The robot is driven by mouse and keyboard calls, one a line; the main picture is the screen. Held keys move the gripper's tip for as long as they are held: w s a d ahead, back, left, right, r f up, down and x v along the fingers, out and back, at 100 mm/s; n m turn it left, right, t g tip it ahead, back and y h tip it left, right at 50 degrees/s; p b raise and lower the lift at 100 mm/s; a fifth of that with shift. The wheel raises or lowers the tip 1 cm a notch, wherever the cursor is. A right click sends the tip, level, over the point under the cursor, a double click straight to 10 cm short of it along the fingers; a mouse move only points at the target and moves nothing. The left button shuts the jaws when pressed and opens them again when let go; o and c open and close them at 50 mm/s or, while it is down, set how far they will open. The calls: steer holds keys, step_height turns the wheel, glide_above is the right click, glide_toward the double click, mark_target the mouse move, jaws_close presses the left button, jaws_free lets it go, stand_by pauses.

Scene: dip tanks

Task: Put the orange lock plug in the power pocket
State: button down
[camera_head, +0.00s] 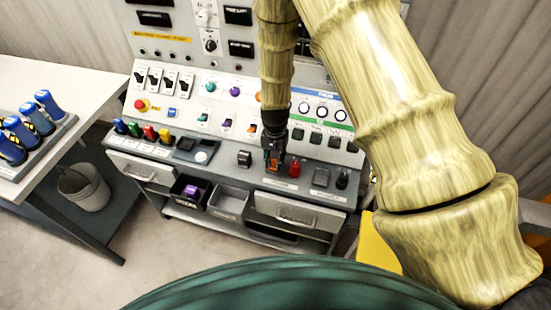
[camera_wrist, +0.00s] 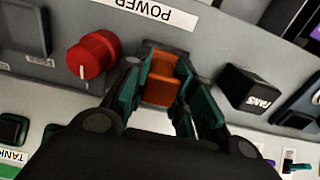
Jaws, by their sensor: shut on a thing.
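The orange lock plug (camera_wrist: 160,80) is between the teal-padded fingers of my gripper (camera_wrist: 158,95) in the wrist view. Its far end sits at a dark-rimmed pocket on the grey ledge, close to the label POWER (camera_wrist: 145,10). I cannot tell how deep the plug is in the pocket. In the head view my gripper (camera_head: 273,150) points down at the ledge, with a bit of the orange plug (camera_head: 272,163) showing below it. The fingers hide part of the plug and the pocket.
A red knob (camera_wrist: 93,54) stands close beside my gripper, also seen in the head view (camera_head: 294,168). A black block marked FANS (camera_wrist: 249,88) is on the other side. The sloped switch panel (camera_head: 222,116) rises behind. Coloured plugs (camera_head: 142,131) line the ledge at left.

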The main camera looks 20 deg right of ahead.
steer(key=c, duration=1.2)
jaws_free()
steer(key=shift+f, duration=0.1)
steer(key=shift+r, duration=0.2)
step_height(320, 180, up, 12)
steer(key=b, duration=0.4)
